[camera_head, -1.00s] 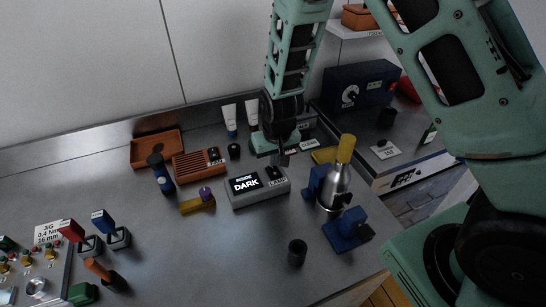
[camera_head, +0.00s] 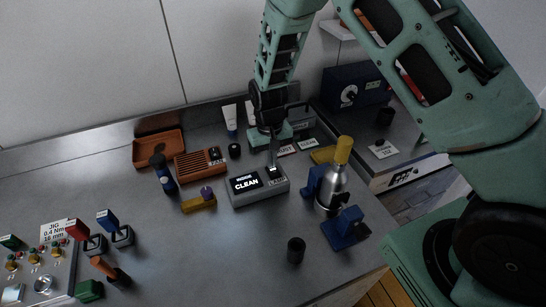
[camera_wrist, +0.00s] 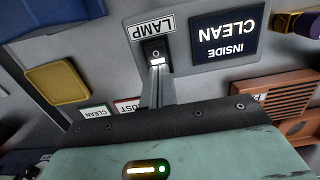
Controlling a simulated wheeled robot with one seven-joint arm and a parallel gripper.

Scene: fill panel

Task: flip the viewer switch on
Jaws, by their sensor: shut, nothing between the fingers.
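The viewer is a grey box (camera_head: 258,198) on the steel bench. Its dark display (camera_head: 244,183) reads CLEAN in the head view, and INSIDE CLEAN upside down in the wrist view (camera_wrist: 226,34). Beside the display is a black switch (camera_wrist: 153,45) with a white ring mark, next to the LAMP label (camera_wrist: 151,28). My gripper (camera_wrist: 158,66) is shut and empty, its tips at the switch's near end. They seem to touch it and hide part of it. In the head view my gripper (camera_head: 274,165) points down over the box's right end.
A bottle with a yellow top (camera_head: 341,152) stands in a blue holder right of the viewer. An orange ribbed box (camera_head: 200,163) and a yellow block with a purple knob (camera_head: 199,202) lie to its left. A black cup (camera_head: 296,250) stands in front.

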